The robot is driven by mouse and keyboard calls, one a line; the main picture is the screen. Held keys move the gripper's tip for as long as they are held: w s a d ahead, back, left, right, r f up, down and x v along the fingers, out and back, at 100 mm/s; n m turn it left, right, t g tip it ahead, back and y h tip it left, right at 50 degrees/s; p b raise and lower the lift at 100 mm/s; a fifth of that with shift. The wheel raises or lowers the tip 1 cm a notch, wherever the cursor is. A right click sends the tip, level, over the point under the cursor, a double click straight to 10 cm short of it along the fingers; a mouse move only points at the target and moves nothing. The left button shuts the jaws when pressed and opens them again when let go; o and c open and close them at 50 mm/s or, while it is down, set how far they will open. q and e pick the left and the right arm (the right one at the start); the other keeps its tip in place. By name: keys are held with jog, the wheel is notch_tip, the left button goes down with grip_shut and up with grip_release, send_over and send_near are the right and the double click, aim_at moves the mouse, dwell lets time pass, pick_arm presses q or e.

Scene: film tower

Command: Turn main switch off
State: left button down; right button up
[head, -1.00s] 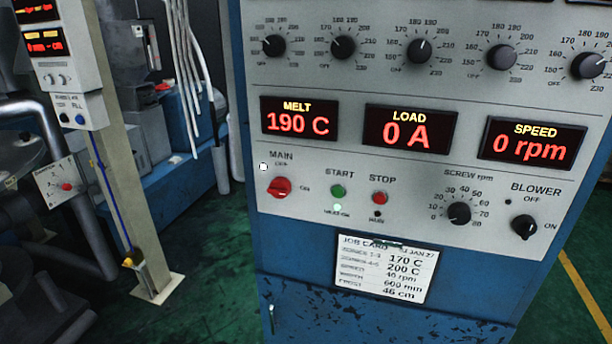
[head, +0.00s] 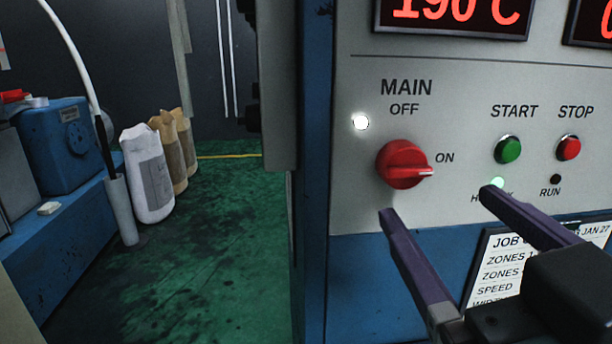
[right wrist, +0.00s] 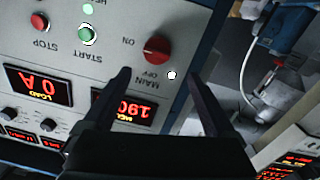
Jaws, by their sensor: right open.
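The red main switch (head: 404,164) is a rotary knob on the grey control panel (head: 350,215). Its pale pointer line points right, toward ON; OFF is printed above it. A white lamp (head: 361,121) beside it is lit. My right gripper (head: 434,202) is open and empty, its two purple fingers spread in front of the panel, just below and right of the knob in the head view. In the right wrist view the knob (right wrist: 157,50) shows upside down, between and beyond the fingertips (right wrist: 160,74), apart from them. My left gripper is not in view.
The green START button (head: 508,149) and red STOP button (head: 569,147) sit right of the switch. A job card (head: 500,268) hangs below, partly behind a finger. White and brown sacks (head: 150,175) stand at left.

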aim_at(410, 170)
jog(key=w, duration=0.2)
jog(key=w+p, duration=0.1)
jog(key=w, duration=0.4)
jog(key=shift+w+d+r+p, duration=0.1)
jog(key=shift+w+d+p, duration=0.2)
jog(key=shift+w+d, duration=0.1)
jog(key=shift+w+a, duration=0.1)
jog(key=shift+w, duration=0.5)
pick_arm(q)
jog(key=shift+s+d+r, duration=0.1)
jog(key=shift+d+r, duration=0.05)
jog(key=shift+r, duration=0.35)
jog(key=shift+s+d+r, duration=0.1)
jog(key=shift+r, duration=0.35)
pick_arm(e)
jog(key=c, duration=0.4)
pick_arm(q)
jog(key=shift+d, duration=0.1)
pick_arm(e)
jog(key=c, duration=0.9)
